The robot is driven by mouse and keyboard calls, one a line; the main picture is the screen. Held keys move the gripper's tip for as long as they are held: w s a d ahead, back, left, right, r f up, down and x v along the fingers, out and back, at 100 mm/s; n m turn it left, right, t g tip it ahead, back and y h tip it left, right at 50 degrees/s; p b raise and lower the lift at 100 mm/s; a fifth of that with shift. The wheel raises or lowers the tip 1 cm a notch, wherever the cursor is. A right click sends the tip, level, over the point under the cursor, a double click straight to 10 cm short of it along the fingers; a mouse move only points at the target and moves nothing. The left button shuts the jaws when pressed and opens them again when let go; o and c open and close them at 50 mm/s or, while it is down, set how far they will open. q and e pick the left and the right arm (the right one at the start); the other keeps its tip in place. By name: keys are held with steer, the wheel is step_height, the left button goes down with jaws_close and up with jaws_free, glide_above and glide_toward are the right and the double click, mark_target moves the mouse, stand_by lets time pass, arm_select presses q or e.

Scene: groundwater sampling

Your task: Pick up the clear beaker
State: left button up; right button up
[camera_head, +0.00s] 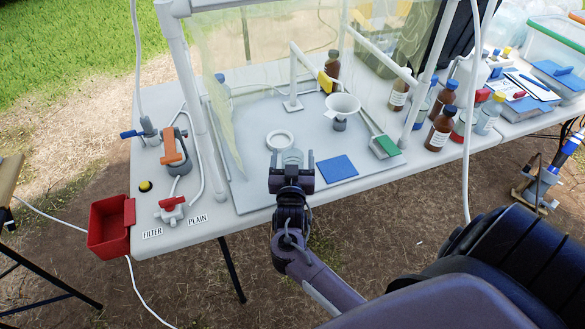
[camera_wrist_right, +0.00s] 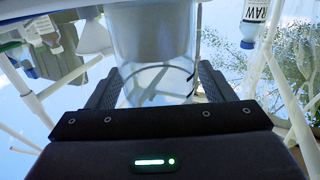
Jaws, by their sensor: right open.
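The clear beaker (camera_head: 291,157) stands at the front of the grey board on the white table, partly hidden by my right gripper in the head view. My right gripper (camera_head: 291,170) reaches in from the front edge of the table. In the right wrist view the beaker (camera_wrist_right: 152,85) fills the space between the two dark fingers of the gripper (camera_wrist_right: 158,82). The fingers are open, one on each side of the beaker. I cannot tell whether either finger touches it. My left gripper does not show.
A blue mat (camera_head: 337,168) lies just right of the beaker, and a white ring (camera_head: 280,139) behind it. A funnel (camera_head: 342,104) stands farther back. A framed clear curtain (camera_head: 225,100) rises at the left. Brown bottles (camera_head: 440,130) crowd the right; a red bin (camera_head: 108,228) hangs front left.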

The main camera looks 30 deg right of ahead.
steer(key=shift+w+d, duration=0.15)
steer(key=shift+d, duration=0.05)
steer(key=c, duration=1.1)
